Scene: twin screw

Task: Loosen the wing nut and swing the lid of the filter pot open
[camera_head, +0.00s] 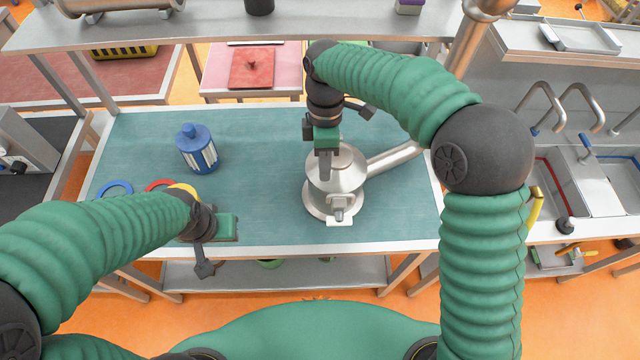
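The metal filter pot (352,165) stands on the green-topped table, right of the middle, with its lid down. A small metal fitting with a protruding tab (338,205) sits at its front; I cannot tell whether this is the wing nut. My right gripper (325,168) points down at the left part of the lid and hides some of it. I cannot tell whether it touches the lid or whether its fingers are open. My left gripper (228,228) is over the table's front edge, left of the pot and apart from it; its fingers cannot be made out.
A metal pipe or handle (395,158) extends right from the pot. A blue canister with white parts (198,150) stands at the left of the table. Blue (115,190), red and yellow rings lie near my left arm. The table between canister and pot is clear.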

